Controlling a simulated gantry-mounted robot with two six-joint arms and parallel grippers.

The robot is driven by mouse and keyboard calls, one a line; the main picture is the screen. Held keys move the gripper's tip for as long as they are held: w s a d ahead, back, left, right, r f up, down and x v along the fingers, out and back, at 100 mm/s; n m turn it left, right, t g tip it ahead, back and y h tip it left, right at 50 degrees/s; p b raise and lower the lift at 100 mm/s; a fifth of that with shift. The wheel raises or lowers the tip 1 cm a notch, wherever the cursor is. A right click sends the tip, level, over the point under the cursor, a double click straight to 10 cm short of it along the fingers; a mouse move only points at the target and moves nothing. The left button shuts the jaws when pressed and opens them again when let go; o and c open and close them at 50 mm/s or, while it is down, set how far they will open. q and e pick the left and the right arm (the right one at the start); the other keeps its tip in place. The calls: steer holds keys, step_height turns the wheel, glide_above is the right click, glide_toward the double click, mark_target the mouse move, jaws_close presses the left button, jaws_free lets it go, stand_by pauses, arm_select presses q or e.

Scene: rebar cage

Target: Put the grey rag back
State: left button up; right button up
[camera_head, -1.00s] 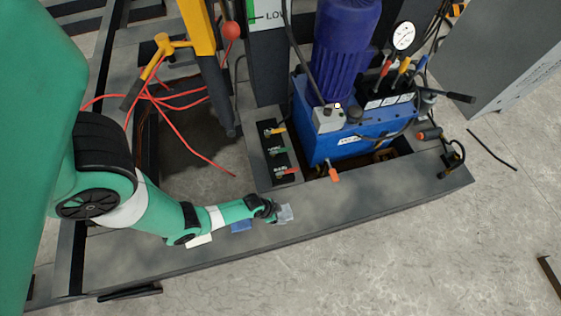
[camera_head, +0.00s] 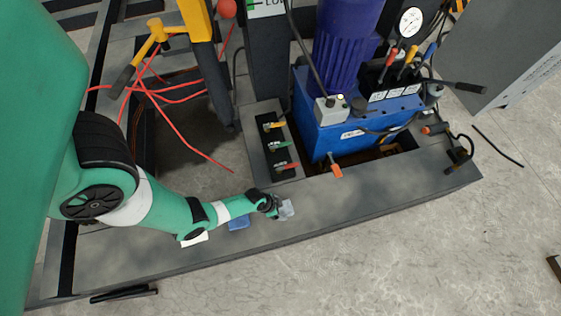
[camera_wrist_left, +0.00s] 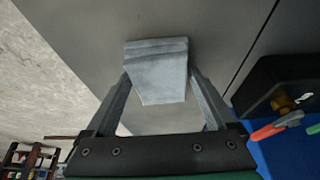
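The grey rag (camera_head: 287,209) is a small, folded, pale grey cloth at the tip of my left gripper (camera_head: 276,207), over the dark grey frame beam (camera_head: 350,200). In the left wrist view the rag (camera_wrist_left: 160,72) fills the gap between the two fingertips of my left gripper (camera_wrist_left: 158,76), which touch its sides. The gripper looks shut on it. The rag is at or just above the beam; I cannot tell which. My right gripper is not in view.
A blue cloth (camera_head: 238,223) and a white one (camera_head: 195,237) lie on the beam beside my left forearm.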

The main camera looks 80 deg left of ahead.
arm_select(q)
steer(key=shift+o, duration=0.3)
steer(key=shift+r+p, duration=0.3)
steer(key=p+v, duration=0.9)
steer(key=v, duration=0.2)
steer(key=shift+s+r, duration=0.15)
steer(key=shift+r, duration=0.2)
